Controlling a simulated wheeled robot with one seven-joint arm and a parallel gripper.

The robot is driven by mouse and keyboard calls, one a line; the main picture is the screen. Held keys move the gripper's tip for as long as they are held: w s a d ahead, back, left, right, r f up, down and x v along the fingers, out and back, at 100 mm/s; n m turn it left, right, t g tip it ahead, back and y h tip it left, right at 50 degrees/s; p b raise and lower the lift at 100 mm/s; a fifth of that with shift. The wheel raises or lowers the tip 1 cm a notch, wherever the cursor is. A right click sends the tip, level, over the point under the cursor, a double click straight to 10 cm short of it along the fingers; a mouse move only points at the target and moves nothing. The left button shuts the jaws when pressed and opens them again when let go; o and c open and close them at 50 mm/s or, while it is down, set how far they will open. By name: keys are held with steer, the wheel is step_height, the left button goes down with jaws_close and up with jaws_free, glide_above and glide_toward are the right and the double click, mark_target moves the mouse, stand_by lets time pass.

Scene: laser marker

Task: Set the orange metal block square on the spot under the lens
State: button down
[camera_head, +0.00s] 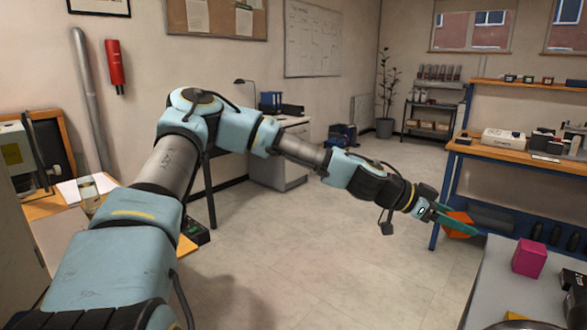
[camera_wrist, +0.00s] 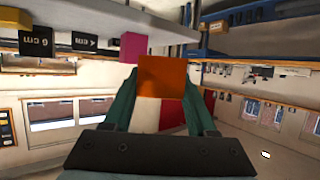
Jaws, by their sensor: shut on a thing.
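The orange metal block (camera_head: 457,226) is held between the green fingers of my gripper (camera_head: 457,221), in the air at the right of the head view, past the left edge of a grey tabletop. In the wrist view the orange block (camera_wrist: 161,76) shows as a plain square face between the two fingertips of my gripper (camera_wrist: 161,88), which is shut on it. A beige machine (camera_head: 14,150) with a yellow label stands at the far left, partly cut off. I cannot make out a lens or the spot under it.
A magenta block (camera_head: 529,258) and dark labelled blocks (camera_head: 573,286) stand on the grey tabletop (camera_head: 490,283) at the lower right. A blue-framed workbench (camera_head: 465,150) is behind my gripper. Papers lie on a wooden bench (camera_head: 45,207) at the left. The middle floor is open.

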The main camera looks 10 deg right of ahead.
steer(key=w+a+f+n+t, duration=0.3)
steer(key=w+a+f, duration=0.1)
steer(key=w, duration=0.2)
steer(key=w+a+f+n+t, duration=0.3)
steer(key=w+a+t, duration=0.1)
steer(key=w, duration=0.3)
steer(key=w+a+f+n+t+y+p, duration=0.15)
steer(key=w+a+n+t, duration=0.25)
steer(key=w+a, duration=0.55)
steer(key=w+a+f+n+t+y, duration=0.25)
steer(key=w+a+n+t, duration=0.35)
steer(key=a, duration=0.7)
steer(key=w+a+r+n+y, duration=0.2)
steer(key=a+y, duration=0.1)
steer(key=a, duration=0.6)
steer(key=w+a+r+n+t+y+p, duration=0.1)
steer(key=a+r+n+y, duration=0.15)
steer(key=a, duration=0.65)
steer(key=w+a+r+n+y, duration=0.1)
steer(key=w+a+r+y, duration=0.15)
steer(key=a, duration=0.65)
steer(key=s+f, duration=1.1)
steer(key=s, duration=0.1)
steer(key=shift+y, duration=0.4)
